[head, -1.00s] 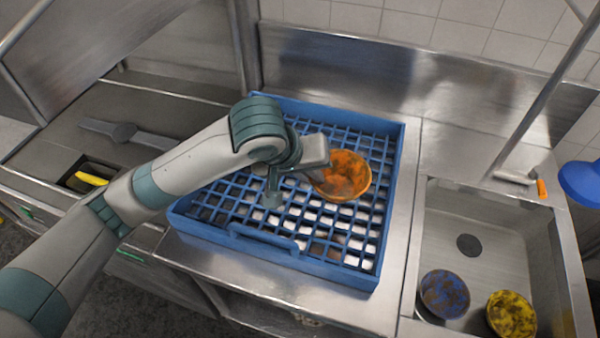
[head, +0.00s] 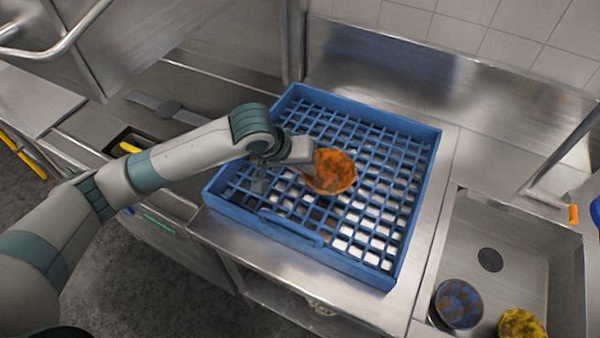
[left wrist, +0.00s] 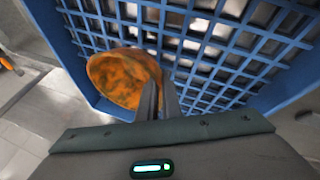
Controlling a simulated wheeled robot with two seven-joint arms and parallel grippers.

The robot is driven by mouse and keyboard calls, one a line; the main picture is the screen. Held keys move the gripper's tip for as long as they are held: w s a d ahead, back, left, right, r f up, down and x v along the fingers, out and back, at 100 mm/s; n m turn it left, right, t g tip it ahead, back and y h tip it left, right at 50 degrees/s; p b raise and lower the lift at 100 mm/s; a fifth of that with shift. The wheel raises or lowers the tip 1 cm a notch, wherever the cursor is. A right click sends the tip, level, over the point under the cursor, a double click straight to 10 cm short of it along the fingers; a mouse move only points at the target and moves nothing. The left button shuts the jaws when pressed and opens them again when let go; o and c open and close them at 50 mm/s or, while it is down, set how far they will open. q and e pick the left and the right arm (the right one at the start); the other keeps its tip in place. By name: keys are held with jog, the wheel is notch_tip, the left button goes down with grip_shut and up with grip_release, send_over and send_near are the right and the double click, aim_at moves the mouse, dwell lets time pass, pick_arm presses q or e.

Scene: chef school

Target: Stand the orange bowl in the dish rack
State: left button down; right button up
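The orange bowl (head: 334,172), with brown stains, is over the middle of the blue dish rack (head: 418,220), tilted with its stained side showing. My left gripper (head: 308,168) is at the bowl's left edge in the head view. In the left wrist view the bowl (left wrist: 120,78) sits against the two fingers (left wrist: 160,98), which appear closed on its rim. I cannot tell whether the bowl touches the rack's grid. The right gripper is not in view.
A steel sink (head: 510,240) to the right holds a stained blue bowl (head: 458,303) and a stained yellow bowl (head: 521,325). A steel wall stands behind the rack. The rack's grid holds nothing else and has free room around the bowl.

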pick_arm(q)
jog(key=shift+w+a+f, duration=0.45)
jog(key=shift+a+f, duration=0.1)
jog(key=shift+a, duration=0.2)
jog(key=shift+f, duration=0.1)
notch_tip(320, 180, down, 2)
jog(key=shift+f+p, duration=0.25)
jog(key=shift+p, duration=0.7)
jog(key=shift+f, duration=0.65)
jog(key=shift+f, duration=0.1)
jog(key=c, duration=2)
grip_release()
